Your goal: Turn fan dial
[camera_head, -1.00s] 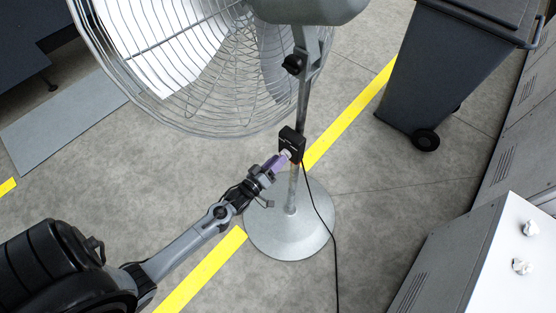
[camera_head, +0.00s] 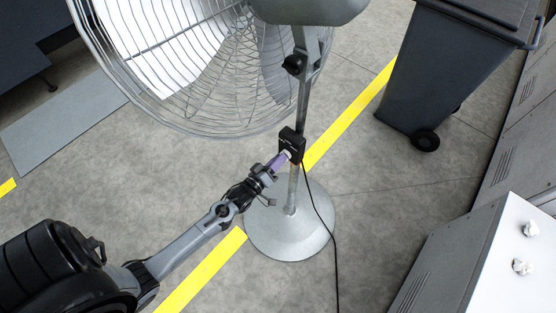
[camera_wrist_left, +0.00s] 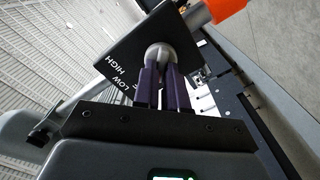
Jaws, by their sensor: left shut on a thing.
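The pedestal fan (camera_head: 200,60) stands on a round grey base (camera_head: 290,235). A black control box (camera_head: 292,140) is fixed on its pole. In the left wrist view the box's face (camera_wrist_left: 128,68) reads LOW and HIGH, and the round grey dial (camera_wrist_left: 161,55) sits on it. My left gripper (camera_head: 284,157) reaches the box from the lower left. Its purple fingers (camera_wrist_left: 165,72) are shut on the dial, one on each side. The fingers hide part of the dial and of the lettering. My right gripper is not in view.
A black cord (camera_head: 328,225) hangs from the box to the floor. A dark wheeled bin (camera_head: 440,75) stands at the right. A white-topped cabinet (camera_head: 510,265) with crumpled white pieces is at the lower right. A yellow line (camera_head: 345,115) crosses the open floor.

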